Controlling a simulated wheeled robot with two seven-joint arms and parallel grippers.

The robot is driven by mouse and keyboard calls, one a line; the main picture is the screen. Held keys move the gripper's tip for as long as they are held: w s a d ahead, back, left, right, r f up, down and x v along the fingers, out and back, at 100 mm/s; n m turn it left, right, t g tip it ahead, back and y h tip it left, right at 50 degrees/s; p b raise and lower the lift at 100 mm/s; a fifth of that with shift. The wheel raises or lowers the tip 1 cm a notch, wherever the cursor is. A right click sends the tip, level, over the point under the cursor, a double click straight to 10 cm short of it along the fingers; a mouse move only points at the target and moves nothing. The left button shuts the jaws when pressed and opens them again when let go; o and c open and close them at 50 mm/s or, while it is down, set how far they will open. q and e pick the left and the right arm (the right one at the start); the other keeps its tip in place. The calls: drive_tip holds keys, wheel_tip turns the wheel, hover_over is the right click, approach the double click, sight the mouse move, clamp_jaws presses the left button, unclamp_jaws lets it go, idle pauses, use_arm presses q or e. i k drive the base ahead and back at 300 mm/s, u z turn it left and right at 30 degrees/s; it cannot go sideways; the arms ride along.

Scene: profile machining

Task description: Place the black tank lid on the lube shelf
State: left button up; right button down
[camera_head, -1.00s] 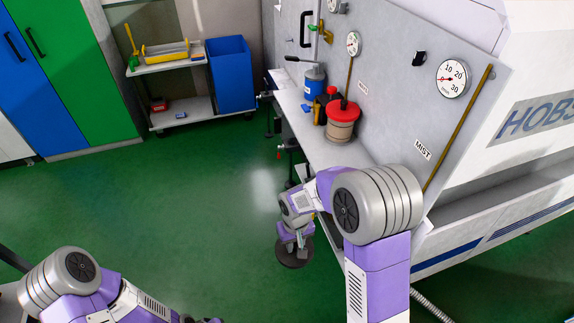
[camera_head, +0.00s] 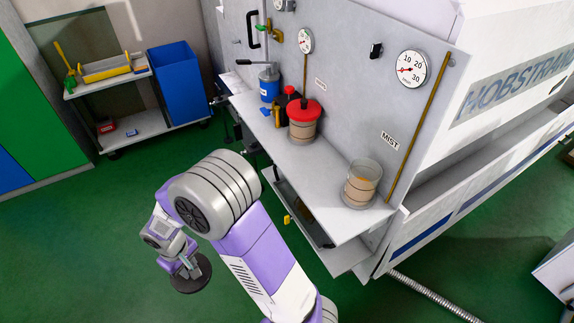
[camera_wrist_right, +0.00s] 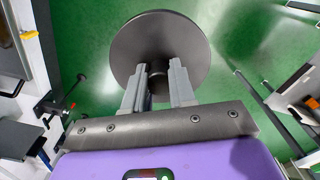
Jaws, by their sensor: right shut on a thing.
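The black tank lid (camera_head: 191,274) is a dark round disc held low over the green floor, left of the shelf. My right gripper (camera_head: 186,266) is shut on it. In the right wrist view the lid (camera_wrist_right: 160,52) shows its broad face, and the fingers of my right gripper (camera_wrist_right: 158,82) close on the knob at its middle. The lube shelf (camera_head: 285,150) is the long grey ledge along the machine. An open clear tank (camera_head: 361,184) stands at its near end, and a tank with a red lid (camera_head: 304,120) stands farther back. My left gripper is out of view.
Blue and dark red-capped containers (camera_head: 268,82) stand toward the shelf's far end. The shelf between the two tanks is clear. A lower tray (camera_head: 300,215) juts out under the shelf. A cart (camera_head: 110,95) and a blue bin (camera_head: 180,82) stand at the back left.

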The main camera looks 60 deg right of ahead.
sight(310, 170)
drive_tip(key=i, duration=1.1)
drive_tip(key=z, duration=1.7)
